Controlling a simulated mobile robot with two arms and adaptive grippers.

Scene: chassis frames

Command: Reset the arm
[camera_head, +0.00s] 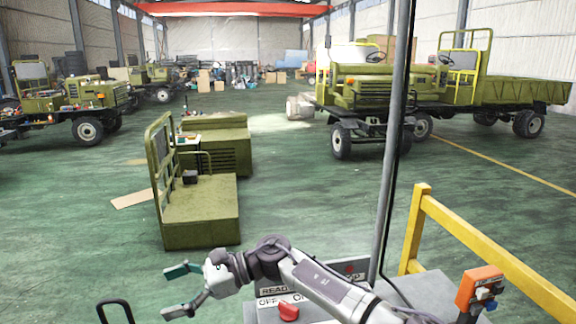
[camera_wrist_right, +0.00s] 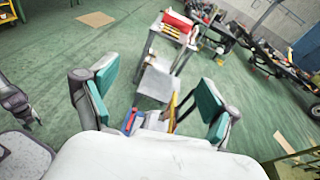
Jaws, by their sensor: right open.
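My right arm (camera_head: 320,280) comes in from the lower right of the head view and reaches left. My right gripper (camera_head: 181,291) is open and empty, its teal finger pads spread apart, in front of the olive-green vehicle body part. It also shows open in the right wrist view (camera_wrist_right: 158,88), with no object held between its fingers. In that view a grey cart (camera_wrist_right: 158,78) with a red box on top (camera_wrist_right: 178,20) stands on the floor beyond the fingers. My left gripper is not seen in the head view.
A control panel (camera_head: 272,300) with a red knob (camera_head: 288,312) lies partly behind my arm. A grey pole (camera_head: 392,150), a yellow rail (camera_head: 480,245) and an orange device (camera_head: 480,286) stand to the right.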

